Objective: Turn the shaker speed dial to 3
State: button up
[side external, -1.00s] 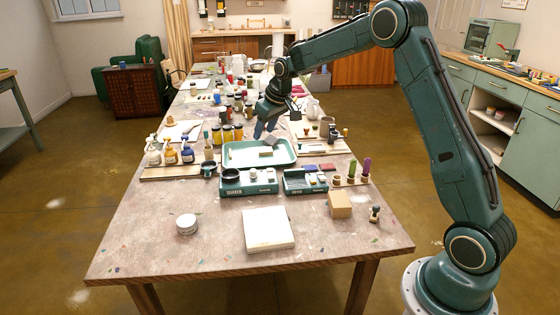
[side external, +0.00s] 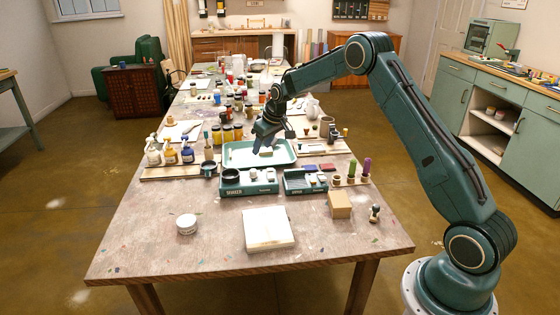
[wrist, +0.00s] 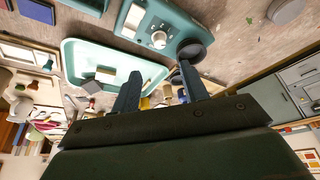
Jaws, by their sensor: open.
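The shaker (side external: 240,190) is a teal box near the middle of the table, with a dark round cup (side external: 231,175) on its left and light knobs (side external: 253,175) on its right. In the wrist view the shaker (wrist: 130,22) is upside down at the top, with a pale round dial (wrist: 158,40) beside the dark cup (wrist: 194,50). The dial's setting is too small to read. My gripper (side external: 264,148) is over the teal tray, behind the shaker, apart from the dial. In the wrist view my gripper (wrist: 160,70) is open, with nothing between the fingers.
The teal tray (side external: 290,161) holds a small block (wrist: 105,74). A second teal unit (side external: 305,188) stands right of the shaker. Bottles (side external: 187,151) are at left, a cardboard box (side external: 340,205) at right. A white slab (side external: 268,230) and jar (side external: 186,224) stand in front, with bare table around.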

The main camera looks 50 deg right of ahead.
aim_at(253, 170)
jog(key=x, duration=1.1)
jog(key=shift+w+f, duration=0.15)
jog(key=shift+f, duration=0.2)
grip_shut()
jog(key=shift+n, duration=0.4)
jog(key=n, duration=0.1)
jog(key=n+y, duration=0.1)
jog(key=n, duration=0.1)
jog(key=shift+w+d+n+y, duration=0.1)
jog(key=shift+d+n+y, duration=0.05)
jog(key=shift+n+y, duration=0.15)
jog(key=shift+n+g+y, duration=0.5)
jog(key=shift+n+y, duration=0.3)
jog(key=shift+n, duration=1.7)
